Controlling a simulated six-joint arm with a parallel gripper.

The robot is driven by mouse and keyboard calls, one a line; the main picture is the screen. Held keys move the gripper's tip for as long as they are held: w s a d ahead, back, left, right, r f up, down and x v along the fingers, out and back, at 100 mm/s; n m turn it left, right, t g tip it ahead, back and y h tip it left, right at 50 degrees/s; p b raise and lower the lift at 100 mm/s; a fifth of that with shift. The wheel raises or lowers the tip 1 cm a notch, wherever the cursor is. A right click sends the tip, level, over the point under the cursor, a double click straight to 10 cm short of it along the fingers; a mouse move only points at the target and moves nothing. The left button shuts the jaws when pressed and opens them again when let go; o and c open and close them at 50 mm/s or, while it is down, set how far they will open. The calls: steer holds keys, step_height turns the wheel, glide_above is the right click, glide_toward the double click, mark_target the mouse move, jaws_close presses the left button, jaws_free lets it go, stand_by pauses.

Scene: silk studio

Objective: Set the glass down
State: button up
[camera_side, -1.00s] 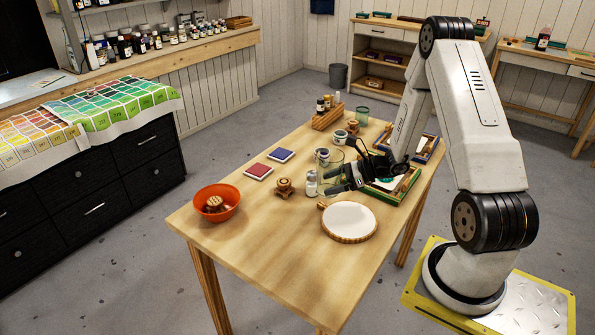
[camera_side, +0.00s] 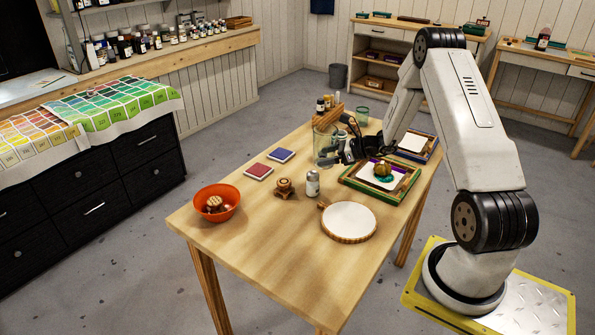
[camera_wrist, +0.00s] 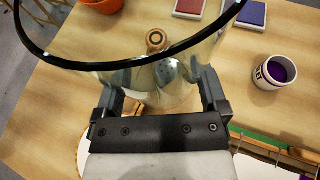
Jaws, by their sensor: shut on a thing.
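A clear glass (camera_side: 325,140) is held upright at the far middle of the table in the side view. In the wrist view the glass (camera_wrist: 143,84) fills the space between the fingers, its dark rim towards the camera. My gripper (camera_side: 333,156) is shut around its side; both fingers also show in the wrist view (camera_wrist: 160,92). The glass's base is low over the wooden table (camera_side: 270,250); I cannot tell whether it touches.
A mug of purple paint (camera_wrist: 276,72) is right of the glass in the wrist view. Red (camera_side: 258,171) and blue (camera_side: 281,154) pads lie left. An orange bowl (camera_side: 230,203) is at the table's left.

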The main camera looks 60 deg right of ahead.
steer(key=w+d+f, duration=0.1)
steer(key=w+f, duration=0.1)
steer(key=w, duration=0.1)
steer(key=w+d+f, duration=0.2)
steer(key=w+f, duration=0.1)
steer(key=w+d+f, duration=0.1)
steer(key=w+f, duration=0.1)
steer(key=w, duration=0.1)
steer(key=shift+w+d+f, duration=0.1)
steer(key=shift+d+f, duration=0.05)
steer(key=shift+d, duration=0.25)
steer(key=shift+w+d+f, duration=0.3)
steer(key=shift+w+f, duration=0.25)
steer(key=shift+f, duration=0.05)
steer(key=shift+w+f, duration=0.1)
steer(key=shift+f, duration=0.1)
steer(key=shift+d+f, duration=0.1)
steer(key=shift+f, duration=1.45)
steer(key=shift+f, duration=0.1)
steer(key=o, duration=1.1)
